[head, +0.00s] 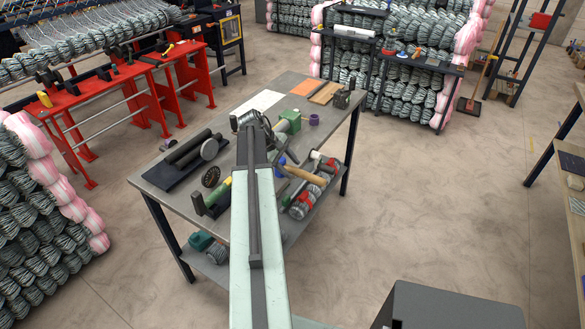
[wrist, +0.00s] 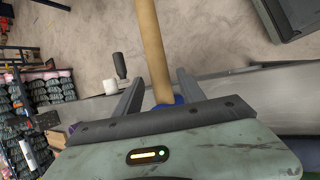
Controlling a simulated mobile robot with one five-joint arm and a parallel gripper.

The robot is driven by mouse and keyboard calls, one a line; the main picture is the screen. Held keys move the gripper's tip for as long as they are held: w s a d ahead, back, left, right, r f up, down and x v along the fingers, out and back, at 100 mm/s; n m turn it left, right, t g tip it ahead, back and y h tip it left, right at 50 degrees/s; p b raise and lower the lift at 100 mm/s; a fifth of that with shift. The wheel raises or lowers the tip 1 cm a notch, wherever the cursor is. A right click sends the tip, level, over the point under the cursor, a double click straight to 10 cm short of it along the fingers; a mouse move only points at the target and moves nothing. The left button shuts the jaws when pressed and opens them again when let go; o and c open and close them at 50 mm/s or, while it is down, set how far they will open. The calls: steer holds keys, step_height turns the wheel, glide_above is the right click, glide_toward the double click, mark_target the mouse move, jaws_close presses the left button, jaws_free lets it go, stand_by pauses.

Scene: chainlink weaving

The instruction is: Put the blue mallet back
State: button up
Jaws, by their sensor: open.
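The blue mallet has a pale wooden handle and a blue head. In the wrist view its handle (wrist: 152,50) runs up between the two fingers of my gripper (wrist: 160,74), with a gap on each side. A bit of its blue head (wrist: 166,101) shows at the gripper's base; the rest is hidden behind the palm. My gripper is open and not closed on the handle. In the head view a wooden handle (head: 306,175) slants near the right edge of the workbench (head: 225,149), with a blue part (head: 282,160) close by. My arm hides much of the bench there.
A red rack (head: 105,88) stands behind to the left.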

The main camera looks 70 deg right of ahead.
steer(key=p+v, duration=0.7)
steer(key=v, duration=0.2)
steer(key=shift+r, duration=0.3)
steer(key=shift+w+a, duration=0.1)
steer(key=shift+a, duration=0.05)
steer(key=shift+n+t, duration=0.4)
steer(key=shift+t, duration=0.4)
steer(key=w+a, duration=0.3)
steer(key=w, duration=0.1)
steer(key=w+a, duration=0.2)
steer(key=w, duration=0.2)
steer(key=w+a+f, duration=0.1)
steer(key=w+a, duration=0.2)
steer(key=w, duration=0.1)
steer(key=shift+a, duration=0.3)
steer(key=w+a+f+n+t, duration=0.1)
steer(key=w+a, duration=0.5)
steer(key=a, duration=0.5)
steer(key=w+a+t+y, duration=0.1)
steer(key=w+a, duration=0.6)
steer(key=a, duration=0.4)
steer(key=w+a+f+n+t, duration=0.1)
steer(key=w+a, duration=0.5)
steer(key=a, duration=0.5)
steer(key=a+n+y, duration=0.1)
steer(key=a+y, duration=0.1)
steer(key=a, duration=2)
steer(key=shift+w+f+t, duration=0.15)
steer(key=shift+w+t, duration=0.05)
steer(key=shift+t, duration=0.2)
